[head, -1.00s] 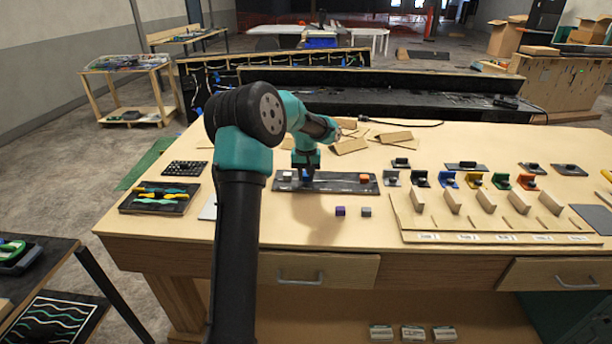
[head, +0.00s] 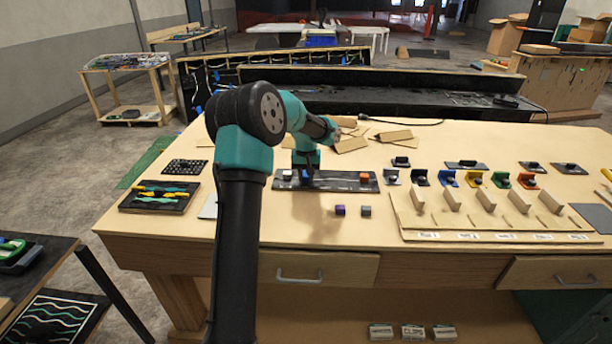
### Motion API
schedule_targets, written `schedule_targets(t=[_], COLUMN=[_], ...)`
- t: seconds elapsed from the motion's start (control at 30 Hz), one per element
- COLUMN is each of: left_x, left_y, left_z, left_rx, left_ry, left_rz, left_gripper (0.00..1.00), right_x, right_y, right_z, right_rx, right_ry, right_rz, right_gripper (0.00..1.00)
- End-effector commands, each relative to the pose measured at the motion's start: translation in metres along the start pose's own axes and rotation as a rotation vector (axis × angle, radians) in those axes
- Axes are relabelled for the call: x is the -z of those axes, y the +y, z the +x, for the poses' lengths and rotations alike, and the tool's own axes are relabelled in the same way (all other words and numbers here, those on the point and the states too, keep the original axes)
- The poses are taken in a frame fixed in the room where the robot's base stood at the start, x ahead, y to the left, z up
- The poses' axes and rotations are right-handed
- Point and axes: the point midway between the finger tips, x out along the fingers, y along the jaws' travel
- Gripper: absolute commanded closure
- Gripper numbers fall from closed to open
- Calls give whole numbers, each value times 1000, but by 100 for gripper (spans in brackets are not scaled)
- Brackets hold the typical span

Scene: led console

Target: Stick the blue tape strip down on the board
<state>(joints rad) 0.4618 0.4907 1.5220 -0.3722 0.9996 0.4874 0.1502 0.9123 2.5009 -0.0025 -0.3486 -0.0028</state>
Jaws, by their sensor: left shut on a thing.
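My left gripper (head: 307,177) is at the left part of the dark board (head: 345,185), pointing down, with its fingertips at or just above the surface. It is shut on a small blue piece (head: 305,174), which looks like the blue tape strip. The fingers hide most of it, and I cannot tell if it touches the board. A pale line runs across the board to the right of the gripper. My right gripper is not in view.
An orange block (head: 364,177) sits at the board's right end and a light grey block (head: 287,174) at its left end. A purple cube (head: 340,210) and a grey cube (head: 366,211) lie in front. A tool tray (head: 160,196) is left; a wooden rack (head: 490,222) is right.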

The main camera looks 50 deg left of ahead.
Motion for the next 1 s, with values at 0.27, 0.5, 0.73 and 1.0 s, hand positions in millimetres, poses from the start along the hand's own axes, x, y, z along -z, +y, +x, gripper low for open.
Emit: schedule_targets(t=[0.27, 0.5, 0.73, 1.0], left_x=[0, 0, 0, 0], left_y=[0, 0, 0, 0], left_z=[3, 5, 7, 8], left_rx=[0, 0, 0, 0], left_ry=[-1, -1, -1, -1], left_rz=[0, 0, 0, 0], left_gripper=[99, 99, 99, 99], right_x=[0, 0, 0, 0], right_y=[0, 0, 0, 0], right_z=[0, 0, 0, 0], right_rx=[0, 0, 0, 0], right_ry=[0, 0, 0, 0], right_rz=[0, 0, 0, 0], right_gripper=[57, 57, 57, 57])
